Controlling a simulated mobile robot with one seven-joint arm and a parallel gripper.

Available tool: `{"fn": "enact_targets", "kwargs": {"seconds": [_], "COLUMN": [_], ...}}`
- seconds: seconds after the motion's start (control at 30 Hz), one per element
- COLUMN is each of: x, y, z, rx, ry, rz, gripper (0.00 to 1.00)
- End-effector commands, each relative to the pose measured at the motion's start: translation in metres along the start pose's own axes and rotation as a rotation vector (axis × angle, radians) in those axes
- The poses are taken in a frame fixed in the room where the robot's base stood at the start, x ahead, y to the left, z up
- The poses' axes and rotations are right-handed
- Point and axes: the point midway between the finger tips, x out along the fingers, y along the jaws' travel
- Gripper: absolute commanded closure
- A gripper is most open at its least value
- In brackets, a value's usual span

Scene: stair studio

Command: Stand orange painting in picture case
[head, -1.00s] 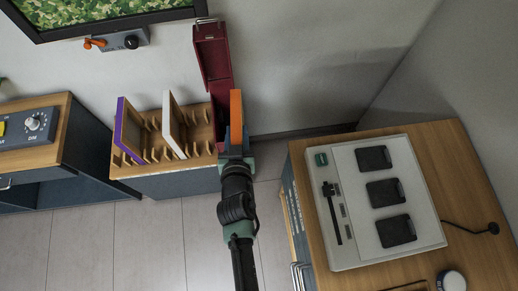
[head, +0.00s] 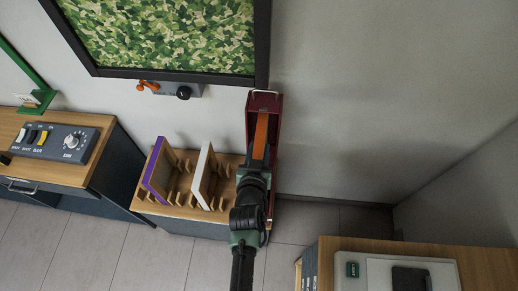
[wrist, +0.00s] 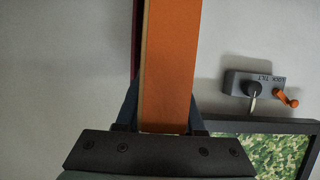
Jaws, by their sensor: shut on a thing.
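My gripper (head: 257,166) is shut on the orange painting (head: 261,132), seen nearly edge-on and pointing away from me toward the wall. In the wrist view the painting (wrist: 170,65) rises between the two fingers (wrist: 162,122). The dark red picture case (head: 277,118) stands at the right end of the wooden rack, against the wall, with a handle on top. In the head view the painting overlaps the case's open front, between its side walls. I cannot tell how deep it is inside. A dark red strip of the case (wrist: 135,40) shows left of the painting in the wrist view.
The slotted rack (head: 180,210) holds a purple-edged painting (head: 154,165) and a white one (head: 203,172), both left of my gripper. A framed camouflage picture (head: 165,35) hangs above, with a crank box (head: 180,91) under it. A wooden table (head: 480,262) stands at lower right.

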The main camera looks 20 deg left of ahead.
Motion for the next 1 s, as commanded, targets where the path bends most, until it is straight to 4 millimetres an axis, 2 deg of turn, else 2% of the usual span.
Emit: {"fn": "enact_targets", "kwargs": {"seconds": [0.37, 1.0], "x": [0.003, 0.019], "y": [0.000, 0.000], "z": [0.005, 0.045], "rx": [0.000, 0.000], "ry": [0.002, 0.003], "rz": [0.000, -0.001], "gripper": [1.00, 1.00]}}
